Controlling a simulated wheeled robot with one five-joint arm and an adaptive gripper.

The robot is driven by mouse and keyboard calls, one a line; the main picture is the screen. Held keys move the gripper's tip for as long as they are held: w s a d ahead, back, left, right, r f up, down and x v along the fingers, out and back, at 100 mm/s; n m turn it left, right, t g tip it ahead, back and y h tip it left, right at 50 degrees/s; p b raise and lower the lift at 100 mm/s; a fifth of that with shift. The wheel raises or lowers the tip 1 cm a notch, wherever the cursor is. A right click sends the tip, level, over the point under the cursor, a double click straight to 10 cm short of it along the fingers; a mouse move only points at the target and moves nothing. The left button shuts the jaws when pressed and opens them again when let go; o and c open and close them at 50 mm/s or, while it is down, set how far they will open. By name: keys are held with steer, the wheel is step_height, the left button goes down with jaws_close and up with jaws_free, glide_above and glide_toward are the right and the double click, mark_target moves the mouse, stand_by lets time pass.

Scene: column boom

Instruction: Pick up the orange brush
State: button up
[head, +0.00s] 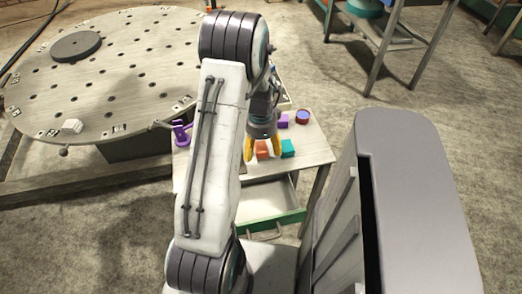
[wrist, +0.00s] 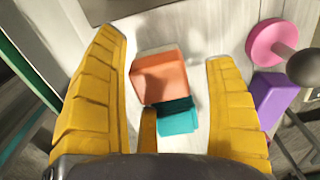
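An orange block-like thing (head: 262,150) sits on the small table; it also shows in the wrist view (wrist: 160,76). Its shape is boxy and I cannot make out bristles, so I cannot tell that it is a brush. My gripper (wrist: 167,52) has its yellow fingers spread wide, with the orange thing showing between them. Clear gaps show between it and both fingers. In the head view, my gripper (head: 263,147) points down over the table, with a yellow finger on either side of the orange thing. I cannot tell the height left between them.
A teal box (wrist: 176,116) lies against or very close to the orange thing. A purple box (wrist: 274,97) and a pink disc with a dark knob (wrist: 268,41) are to the right. An open green-fronted drawer (head: 270,218) projects below the tabletop. A large perforated round table (head: 110,90) stands left.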

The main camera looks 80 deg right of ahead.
mark_target(262, 146)
steer(key=c, duration=1.3)
steer(key=shift+r, duration=0.5)
step_height(262, 146, up, 4)
steer(key=shift+s+f, duration=0.1)
steer(key=shift+f, duration=0.15)
steer(key=s+a+r, duration=0.5)
steer(key=a+r, duration=0.1)
steer(key=a, duration=0.4)
steer(key=shift+s+r, duration=0.25)
steer(key=shift+s, duration=0.15)
